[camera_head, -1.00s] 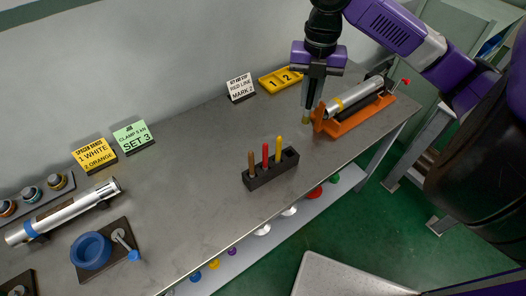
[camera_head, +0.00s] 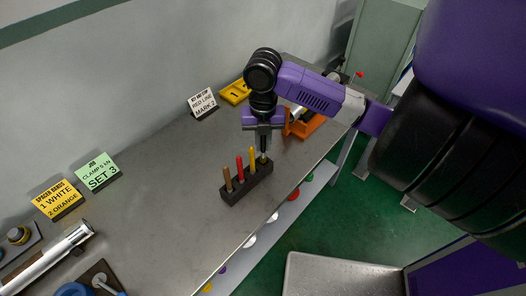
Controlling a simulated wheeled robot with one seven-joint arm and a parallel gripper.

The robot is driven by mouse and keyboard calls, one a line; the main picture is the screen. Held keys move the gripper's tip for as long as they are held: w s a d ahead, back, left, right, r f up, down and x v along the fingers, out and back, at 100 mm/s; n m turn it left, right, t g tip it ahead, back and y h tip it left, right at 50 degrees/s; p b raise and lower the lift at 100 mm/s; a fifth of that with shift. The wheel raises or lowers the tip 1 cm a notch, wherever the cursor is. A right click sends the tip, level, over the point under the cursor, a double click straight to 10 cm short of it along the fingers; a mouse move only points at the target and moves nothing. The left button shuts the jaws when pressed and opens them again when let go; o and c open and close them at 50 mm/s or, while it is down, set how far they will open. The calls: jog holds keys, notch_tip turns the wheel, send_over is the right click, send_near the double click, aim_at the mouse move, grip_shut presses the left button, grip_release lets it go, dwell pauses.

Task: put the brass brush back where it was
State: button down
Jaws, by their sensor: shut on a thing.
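My gripper (camera_head: 263,147) points down over the right end of the black holder block (camera_head: 233,196). It is shut on the brass brush (camera_head: 263,159), of which only a small pale part shows below the fingers. The brush is upright at the rightmost place of the block. I cannot tell whether its lower end is inside the hole or just above it. Brown (camera_head: 228,180), red (camera_head: 239,169) and yellow (camera_head: 252,158) sticks stand upright in the block, the yellow one close to my fingers.
An orange vise (camera_head: 304,124) with a pipe stands behind my arm at the right. A white sign (camera_head: 202,103) and a yellow tray (camera_head: 235,92) are at the wall. Another pipe (camera_head: 48,258) lies at lower left. The bench between is clear.

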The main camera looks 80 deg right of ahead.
aim_at(263, 152)
jog(key=shift+f, duration=2.3)
jog(key=shift+f, duration=0.25)
jog(key=c, duration=1.4)
grip_release()
jog(key=shift+r, duration=0.1)
